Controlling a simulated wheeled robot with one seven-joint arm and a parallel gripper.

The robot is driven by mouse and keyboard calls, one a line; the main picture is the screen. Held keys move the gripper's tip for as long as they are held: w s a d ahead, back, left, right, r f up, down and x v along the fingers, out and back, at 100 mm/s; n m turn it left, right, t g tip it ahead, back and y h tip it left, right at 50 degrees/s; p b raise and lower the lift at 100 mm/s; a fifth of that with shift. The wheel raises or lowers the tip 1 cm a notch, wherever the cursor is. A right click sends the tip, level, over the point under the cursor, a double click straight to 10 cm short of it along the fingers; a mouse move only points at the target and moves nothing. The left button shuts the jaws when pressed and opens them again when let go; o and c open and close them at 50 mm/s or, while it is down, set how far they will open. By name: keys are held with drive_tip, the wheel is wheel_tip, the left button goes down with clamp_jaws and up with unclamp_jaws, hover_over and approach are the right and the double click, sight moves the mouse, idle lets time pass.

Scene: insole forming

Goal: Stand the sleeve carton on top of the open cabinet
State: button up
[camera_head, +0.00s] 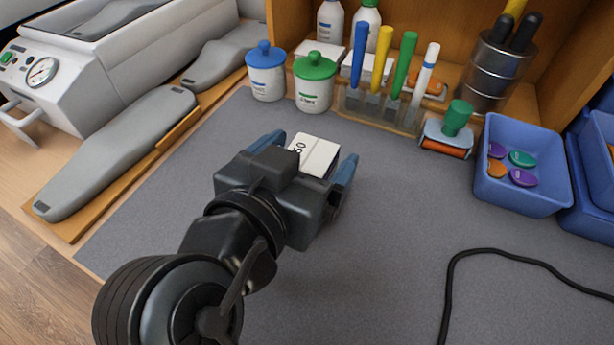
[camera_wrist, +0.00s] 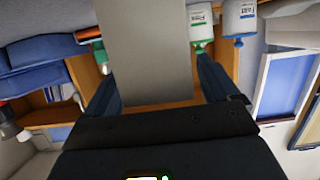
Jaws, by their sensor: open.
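The sleeve carton (camera_head: 316,155) is a small white box with dark lettering on its top face and a dark side. It is on or just above the grey mat, between the two blue-grey fingers of my gripper (camera_head: 309,156). The fingers are open, one on each side of the carton. In the wrist view a plain grey face of the carton (camera_wrist: 155,50) fills the space between the fingers (camera_wrist: 160,88). An open-fronted wooden cabinet (camera_head: 562,62) stands behind the mat; its top is out of frame.
Behind the carton are a blue-lidded jar (camera_head: 266,82), a green-lidded jar (camera_head: 314,88) and a rack of coloured tools (camera_head: 380,110). A blue bin (camera_head: 520,195) holds coloured discs at right. A black cable (camera_head: 490,252) crosses the front mat. Grey insole forms (camera_head: 115,150) lie left.

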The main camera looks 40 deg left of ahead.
drive_tip(key=shift+c, duration=0.4)
drive_tip(key=c, duration=1.2)
